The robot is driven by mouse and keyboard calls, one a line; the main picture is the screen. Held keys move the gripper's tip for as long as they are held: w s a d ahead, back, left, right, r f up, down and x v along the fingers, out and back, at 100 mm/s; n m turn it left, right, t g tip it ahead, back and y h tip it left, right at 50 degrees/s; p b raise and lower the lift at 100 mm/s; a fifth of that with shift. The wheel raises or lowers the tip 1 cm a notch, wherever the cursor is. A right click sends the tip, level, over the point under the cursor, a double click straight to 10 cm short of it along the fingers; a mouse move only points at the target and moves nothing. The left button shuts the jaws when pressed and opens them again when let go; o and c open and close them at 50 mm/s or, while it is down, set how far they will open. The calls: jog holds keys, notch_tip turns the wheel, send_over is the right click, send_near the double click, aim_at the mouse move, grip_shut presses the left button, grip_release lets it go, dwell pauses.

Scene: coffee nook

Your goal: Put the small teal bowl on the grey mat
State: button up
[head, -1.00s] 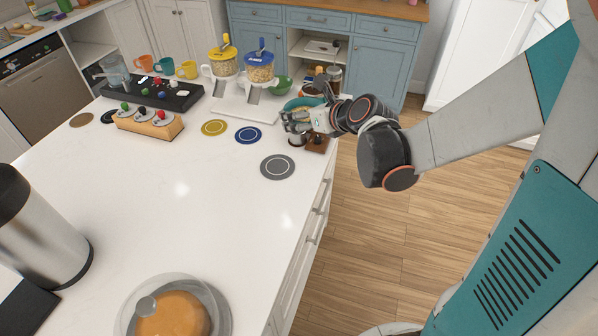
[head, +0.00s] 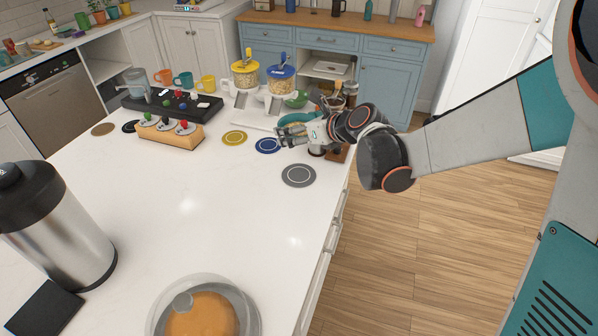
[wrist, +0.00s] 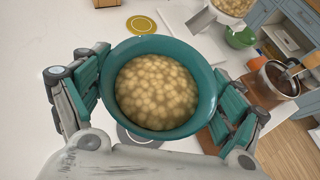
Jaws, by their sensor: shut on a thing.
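The small teal bowl (wrist: 203,98), full of pale round pieces, is between the two fingers of my gripper (wrist: 160,88) in the wrist view. My gripper is shut on it. In the head view the bowl (head: 297,119) is partly hidden behind my gripper (head: 298,134), which is near the counter's right edge. The grey mat (head: 298,175) lies bare on the white counter, nearer the camera than my gripper. The bowl looks held above the counter and upright; its height is hard to tell.
A blue mat (head: 268,146) and a yellow mat (head: 234,138) lie left of my gripper. Two dispensers (head: 245,75) and a green bowl (head: 296,99) stand behind. A brown-based item (head: 338,153) is close on the right. The counter's middle is clear.

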aim_at(299, 175)
notch_tip(299, 175, down, 13)
jog(key=b, duration=0.4)
jog(key=shift+f, duration=0.15)
jog(key=shift+f+b, duration=0.15)
jog(key=shift+b, duration=0.2)
jog(key=o, duration=1.1)
